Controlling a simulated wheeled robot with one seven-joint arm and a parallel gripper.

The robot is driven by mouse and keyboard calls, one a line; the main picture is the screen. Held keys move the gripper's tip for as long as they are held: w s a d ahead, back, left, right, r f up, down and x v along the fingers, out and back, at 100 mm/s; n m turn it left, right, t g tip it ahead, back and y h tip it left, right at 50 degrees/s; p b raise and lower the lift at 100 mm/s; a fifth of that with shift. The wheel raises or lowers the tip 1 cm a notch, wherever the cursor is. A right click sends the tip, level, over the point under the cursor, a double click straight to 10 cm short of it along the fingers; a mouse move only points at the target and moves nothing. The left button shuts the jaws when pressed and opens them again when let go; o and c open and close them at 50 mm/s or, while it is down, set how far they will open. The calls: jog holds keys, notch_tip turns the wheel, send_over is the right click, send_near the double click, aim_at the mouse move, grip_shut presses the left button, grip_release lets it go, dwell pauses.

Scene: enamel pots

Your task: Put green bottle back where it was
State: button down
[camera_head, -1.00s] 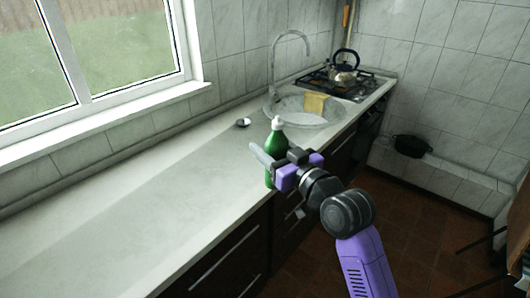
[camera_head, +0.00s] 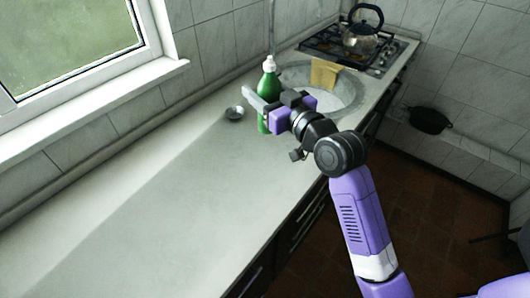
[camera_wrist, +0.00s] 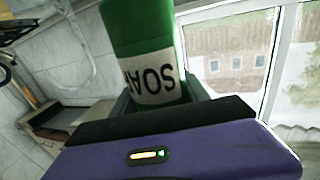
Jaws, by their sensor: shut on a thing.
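The green bottle (camera_head: 270,84) has a white cap and stands about upright in my gripper (camera_head: 262,106). My gripper is shut on its middle, and its fingers cover part of the bottle. The bottle shows just in front of the sink, over the counter (camera_head: 150,190). I cannot tell whether its base touches the counter. In the wrist view the bottle (camera_wrist: 140,30) fills the upper middle, with a pale label reading "SOA" facing the camera.
A kettle (camera_head: 362,30) stands on the stove (camera_head: 345,48). The near counter is clear.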

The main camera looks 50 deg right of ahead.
notch_tip(320, 180, down, 20)
jog(key=b, duration=0.1)
jog(key=shift+w+d+b, duration=0.35)
jog(key=shift+w, duration=0.05)
jog(key=shift+f, duration=0.2)
jog(key=c, duration=0.6)
grip_release()
jog(key=shift+o, duration=0.2)
jog(key=shift+r, duration=0.1)
